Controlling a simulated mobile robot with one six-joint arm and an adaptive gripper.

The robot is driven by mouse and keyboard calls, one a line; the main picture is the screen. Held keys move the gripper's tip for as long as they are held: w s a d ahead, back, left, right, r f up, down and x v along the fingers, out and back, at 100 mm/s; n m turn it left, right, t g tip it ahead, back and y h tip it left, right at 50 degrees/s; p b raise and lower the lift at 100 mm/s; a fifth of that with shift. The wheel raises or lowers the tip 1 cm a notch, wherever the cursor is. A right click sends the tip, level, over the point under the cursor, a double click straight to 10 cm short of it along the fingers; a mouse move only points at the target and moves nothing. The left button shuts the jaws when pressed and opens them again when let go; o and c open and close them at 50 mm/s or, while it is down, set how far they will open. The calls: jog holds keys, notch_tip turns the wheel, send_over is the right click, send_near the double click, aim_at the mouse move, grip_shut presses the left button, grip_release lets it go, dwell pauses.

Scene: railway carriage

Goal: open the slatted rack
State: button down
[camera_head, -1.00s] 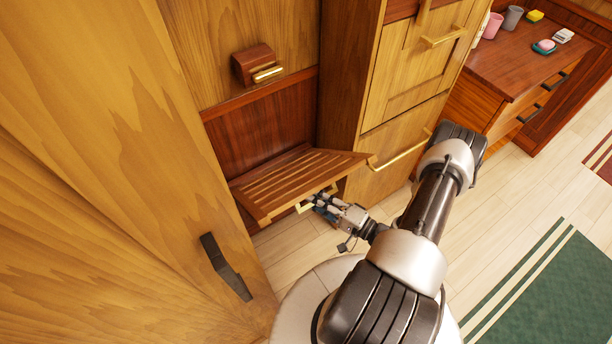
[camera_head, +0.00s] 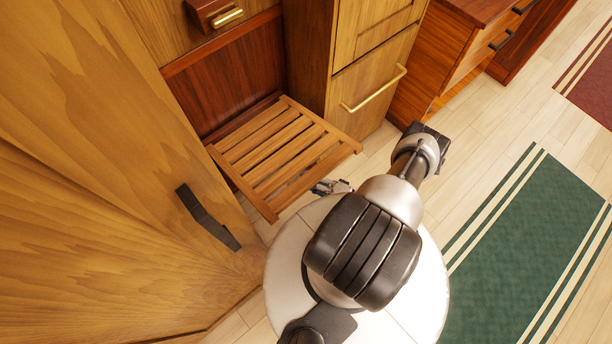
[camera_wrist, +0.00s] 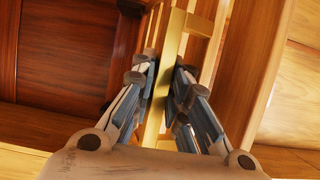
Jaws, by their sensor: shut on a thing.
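The slatted rack (camera_head: 328,170) is a wooden frame with parallel slats, folded out from the dark red wall panel (camera_head: 225,80). It lies close to level in the head view. Its frame and slats also show in the wrist view (camera_wrist: 252,75). My gripper (camera_wrist: 164,85) is shut on the rack's brass handle (camera_wrist: 156,118), with one finger on each side of the bar. In the head view my gripper (camera_head: 323,188) is partly hidden at the rack's front edge, and the handle is hidden there.
A wooden door with a black handle (camera_head: 207,217) stands close on the left. A cabinet with a brass drawer handle (camera_head: 374,90) stands right of the rack. A brown block with a brass bar (camera_head: 214,13) is on the wall above. Floor with a green rug (camera_head: 530,250) lies open at the right.

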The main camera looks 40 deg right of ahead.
jog(key=c, duration=1.6)
grip_release()
jog(key=shift+c, duration=0.2)
jog(key=v, duration=1.2)
